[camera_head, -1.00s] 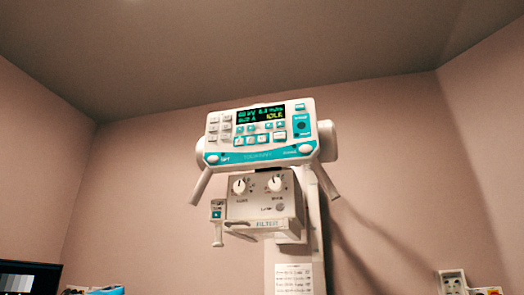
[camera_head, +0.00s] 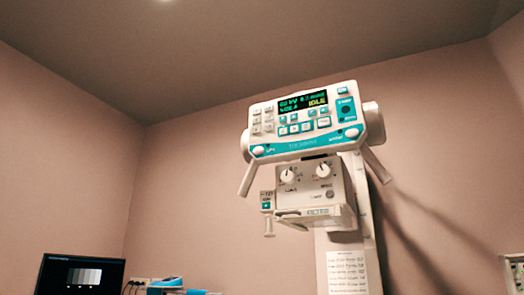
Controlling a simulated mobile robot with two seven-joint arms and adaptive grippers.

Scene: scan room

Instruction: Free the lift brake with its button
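The X-ray tube head's control panel (camera_head: 305,118) hangs high on a white column, right of the middle. Its display reads IDLE. A round white button (camera_head: 258,151) sits at its lower left corner, beside a small label that looks like LIFT. A second round white button (camera_head: 352,132) sits at the lower right, its label too small to read surely. A handle slants down on each side, a left handle (camera_head: 247,179) and a right handle (camera_head: 376,165). Neither of my grippers is in view, and nothing touches the panel.
Below the panel is a collimator box (camera_head: 307,186) with two knobs. The column (camera_head: 346,250) carries a printed sheet. A monitor (camera_head: 82,275) stands at the lower left, with blue items (camera_head: 168,282) beside it. A wall-side box (camera_head: 514,272) shows at the right edge.

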